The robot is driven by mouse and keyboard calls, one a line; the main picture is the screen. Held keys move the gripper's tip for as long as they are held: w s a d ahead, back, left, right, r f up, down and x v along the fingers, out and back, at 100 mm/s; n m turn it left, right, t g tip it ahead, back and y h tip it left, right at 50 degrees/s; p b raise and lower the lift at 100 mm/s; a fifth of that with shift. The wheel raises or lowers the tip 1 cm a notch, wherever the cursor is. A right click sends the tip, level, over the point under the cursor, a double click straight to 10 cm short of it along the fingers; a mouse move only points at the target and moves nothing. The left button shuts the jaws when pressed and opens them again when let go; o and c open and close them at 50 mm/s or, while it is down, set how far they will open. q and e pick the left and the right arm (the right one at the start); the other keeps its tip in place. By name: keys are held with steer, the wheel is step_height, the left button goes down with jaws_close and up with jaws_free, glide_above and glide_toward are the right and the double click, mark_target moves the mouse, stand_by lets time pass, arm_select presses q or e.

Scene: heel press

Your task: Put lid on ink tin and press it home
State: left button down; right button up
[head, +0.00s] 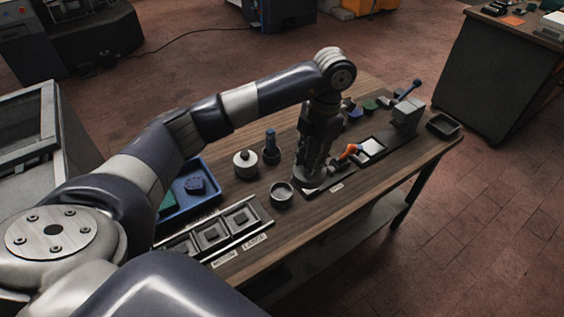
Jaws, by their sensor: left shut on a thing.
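An open round grey tin (281,194), which looks like the ink tin, stands upright on the wooden bench near the front edge. My left gripper (309,180) points down just right of the tin, low over the bench and apart from it. It is shut on a greyish piece, probably the lid, which the fingers mostly hide. I cannot make out its shape or whether it touches the bench. My right gripper is not in view.
A pale round pot with a knob (245,164) and a blue-topped tool (271,148) stand behind the tin. A blue tray (215,205) and a framed row (262,221) lie left. An orange-handled tool (349,152) and grey block (405,115) are right.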

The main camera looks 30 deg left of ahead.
arm_select(q)
steer(key=a+f+n, duration=0.1)
steer(key=n, duration=0.2)
steer(key=a+f+n+p, duration=0.1)
steer(key=n, duration=0.3)
steer(key=w+a+f+n+h, duration=0.1)
steer(key=n, duration=0.2)
steer(key=shift+a+n, duration=0.3)
steer(key=shift+s+a+f+n+t+h+b, duration=0.2)
steer(key=shift+a+f+n, duration=0.6)
steer(key=shift+f+n, duration=1.05)
steer(key=shift+a+f+n+t+h+b, duration=0.1)
steer(key=shift+a+f+n+h+b, duration=0.15)
steer(key=shift+a+f+n, duration=1.45)
steer(key=shift+s+d+f+n+t+h+b, duration=0.2)
steer(key=shift+f+n, duration=0.75)
steer(key=shift+n, duration=1.9)
steer(key=shift+w+a, duration=0.1)
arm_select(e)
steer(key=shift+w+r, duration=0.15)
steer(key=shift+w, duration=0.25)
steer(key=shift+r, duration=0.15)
arm_select(q)
steer(key=shift+f, duration=0.2)
steer(key=shift+f, duration=0.15)
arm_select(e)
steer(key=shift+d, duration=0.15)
